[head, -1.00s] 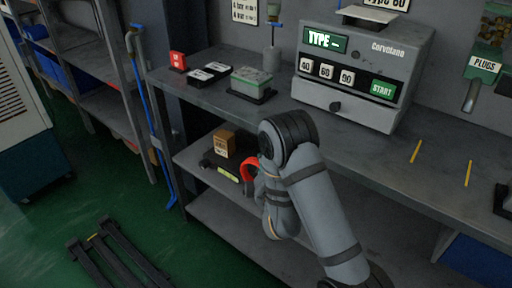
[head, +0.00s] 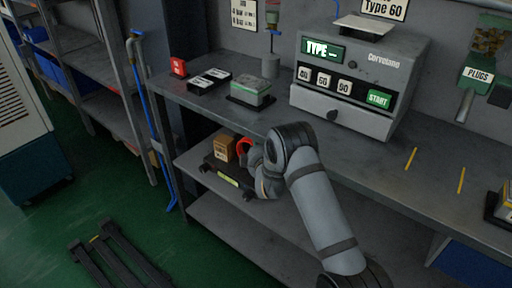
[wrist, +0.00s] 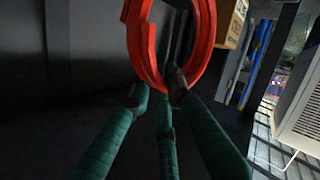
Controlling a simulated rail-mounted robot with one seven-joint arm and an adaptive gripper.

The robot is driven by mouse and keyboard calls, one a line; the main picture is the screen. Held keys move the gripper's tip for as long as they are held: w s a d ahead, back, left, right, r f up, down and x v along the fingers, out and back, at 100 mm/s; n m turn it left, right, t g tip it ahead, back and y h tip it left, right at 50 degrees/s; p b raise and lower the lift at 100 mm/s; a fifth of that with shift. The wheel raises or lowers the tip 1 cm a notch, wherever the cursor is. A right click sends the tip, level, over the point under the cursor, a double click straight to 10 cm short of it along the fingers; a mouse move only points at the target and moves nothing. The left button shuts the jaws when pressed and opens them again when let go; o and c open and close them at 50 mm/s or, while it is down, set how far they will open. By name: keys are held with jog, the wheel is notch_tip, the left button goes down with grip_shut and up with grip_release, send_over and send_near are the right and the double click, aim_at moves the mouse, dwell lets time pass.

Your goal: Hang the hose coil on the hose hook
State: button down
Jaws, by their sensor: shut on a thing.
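The hose coil is a red ring (head: 243,147), partly hidden behind my gripper (head: 257,163) in the head view. In the wrist view the coil (wrist: 207,40) stands upright as a large loop, its top cut off by the frame. The green fingers of my gripper (wrist: 159,88) are closed on its lower rim. In the head view my gripper is over the lower shelf, under the bench top, with the coil just right of a small cardboard box. I cannot make out the hose hook in either view.
The bench top (head: 365,155) overhangs. A blue pole (head: 143,95) leans at the left.

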jog(key=shift+w+a+f, duration=0.1)
jog(key=shift+w+f, duration=0.1)
jog(key=shift+f, duration=0.55)
jog(key=shift+w+f, duration=0.2)
jog(key=shift+f, duration=0.5)
jog(key=shift+f+b, duration=0.2)
jog(key=shift+b, duration=0.25)
jog(key=c, duration=1.7)
grip_release()
jog(key=shift+o, duration=0.3)
jog(key=shift+s+p, duration=0.1)
jog(key=shift+p, duration=0.4)
jog(key=b+v, duration=0.1)
jog(key=v, duration=0.9)
jog(key=shift+s+f, duration=0.25)
jog(key=shift+f, duration=0.05)
